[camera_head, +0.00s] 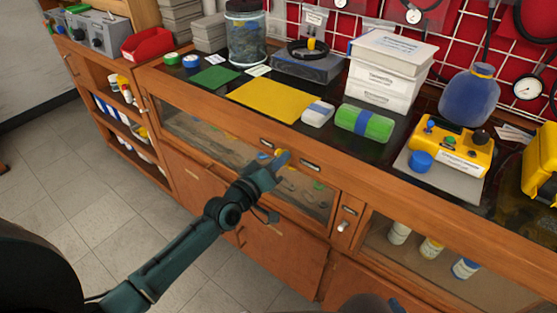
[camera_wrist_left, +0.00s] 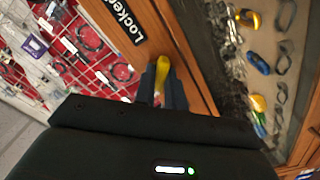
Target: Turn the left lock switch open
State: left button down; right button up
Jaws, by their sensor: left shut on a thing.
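The left lock switch (camera_wrist_left: 162,68) is a small yellow knob on the wooden front rail of the glass-fronted cabinet. In the left wrist view it sits between the fingers of my left gripper (camera_wrist_left: 163,85), which is shut on it. A dark label reading "Locked" (camera_wrist_left: 129,18) is beside it. In the head view my left gripper (camera_head: 277,160) reaches the cabinet's upper front rail, and a bit of yellow shows at its tip. The fingers hide most of the switch there. My right gripper is not in view.
The glass-fronted cabinet (camera_head: 240,110) carries a yellow mat (camera_head: 272,98), a green roll (camera_head: 364,123), white boxes (camera_head: 388,75) and a yellow control box (camera_head: 452,146) on top. Tools show behind its glass. The tiled floor (camera_head: 120,230) in front is clear.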

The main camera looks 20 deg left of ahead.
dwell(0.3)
pick_arm(q)
jog(key=c, duration=1.5)
grip_release()
jog(key=shift+o, duration=0.2)
jog(key=v, duration=1.3)
jog(key=shift+s, duration=0.1)
